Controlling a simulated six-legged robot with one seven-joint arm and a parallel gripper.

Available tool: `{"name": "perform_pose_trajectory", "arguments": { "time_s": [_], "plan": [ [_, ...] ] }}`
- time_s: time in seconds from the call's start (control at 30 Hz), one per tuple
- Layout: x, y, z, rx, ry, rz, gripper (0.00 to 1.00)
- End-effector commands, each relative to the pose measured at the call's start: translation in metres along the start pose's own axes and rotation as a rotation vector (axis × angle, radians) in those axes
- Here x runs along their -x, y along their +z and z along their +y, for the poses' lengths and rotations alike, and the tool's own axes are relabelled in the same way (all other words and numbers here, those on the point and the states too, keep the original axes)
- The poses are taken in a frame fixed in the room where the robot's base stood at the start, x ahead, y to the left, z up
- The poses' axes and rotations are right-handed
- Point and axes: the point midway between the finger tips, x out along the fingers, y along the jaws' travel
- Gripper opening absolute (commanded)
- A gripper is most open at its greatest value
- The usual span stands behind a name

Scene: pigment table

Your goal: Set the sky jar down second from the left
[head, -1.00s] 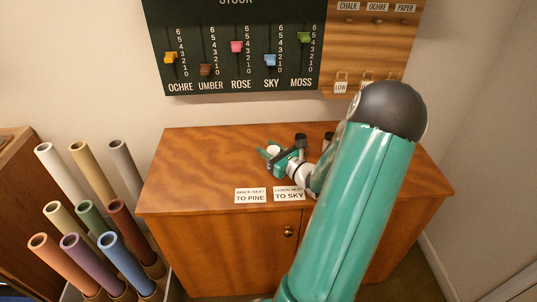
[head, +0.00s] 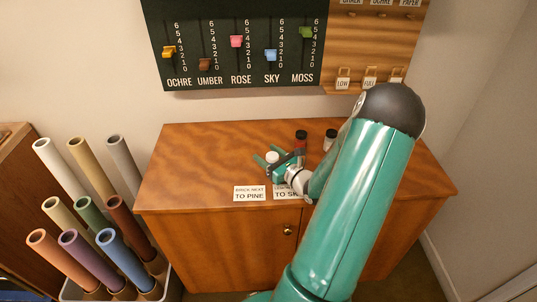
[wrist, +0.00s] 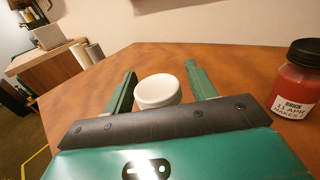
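A jar with a white lid (head: 272,158) stands on the cabinet top; only its white top (wrist: 158,91) shows in the wrist view, so its label and colour are hidden. I cannot confirm that it is the sky jar. My gripper (head: 267,155) is low over the cabinet top, and its fingers (wrist: 160,80) are apart on either side of the white lid. A gap shows at the right finger; the left finger is close to the lid, and I cannot tell if they touch. A black-lidded red jar (head: 301,138), labelled BRICK in the wrist view (wrist: 297,83), stands to the right.
Another dark-lidded jar (head: 330,139) stands further right, near my arm. Cards lie at the front edge: "BRICK NEXT TO PINE" (head: 249,193) and one partly covered (head: 286,193). The cabinet top's left part (head: 190,165) is clear. Paper tubes (head: 90,215) stand left of the cabinet.

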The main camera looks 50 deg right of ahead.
Motion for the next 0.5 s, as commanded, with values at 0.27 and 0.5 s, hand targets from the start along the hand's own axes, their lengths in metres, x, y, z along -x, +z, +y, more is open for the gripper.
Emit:
{"name": "perform_pose_trajectory", "arguments": {
  "time_s": [0.27,0.5],
  "plan": [
    [-0.001,0.001,-0.001,0.001,0.0,0.0,0.57],
    [0.019,0.003,-0.002,0.002,-0.002,0.001,0.57]
  ]
}}
